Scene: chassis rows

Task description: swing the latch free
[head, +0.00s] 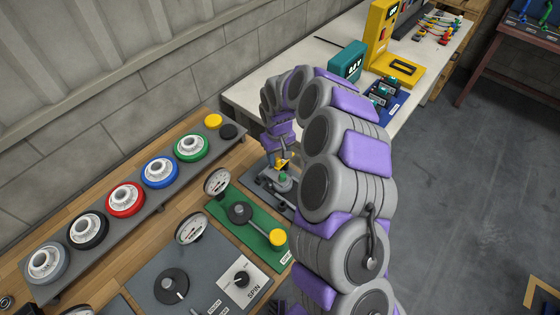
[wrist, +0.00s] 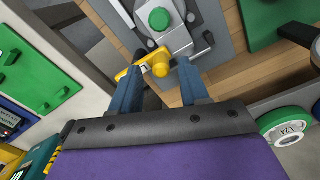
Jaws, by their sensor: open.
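The latch is a yellow lever (wrist: 147,63) with a round knob on it, beside a grey metal fitting (wrist: 172,38) topped by a green button (wrist: 159,19). In the head view the yellow latch (head: 282,162) shows small below my wrist. My gripper (wrist: 160,66) is open. Its two blue fingers stand apart, one on each side of the yellow knob. I cannot tell whether either finger touches it. My arm hides part of the fitting's plate in the head view.
A green board (head: 263,228) with a gauge, dial and yellow knob lies beside the latch plate. A rack of coloured wheels (head: 125,200) runs along the wall. The white table (head: 240,92) beyond holds a teal box (head: 347,61) and a yellow device (head: 381,35).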

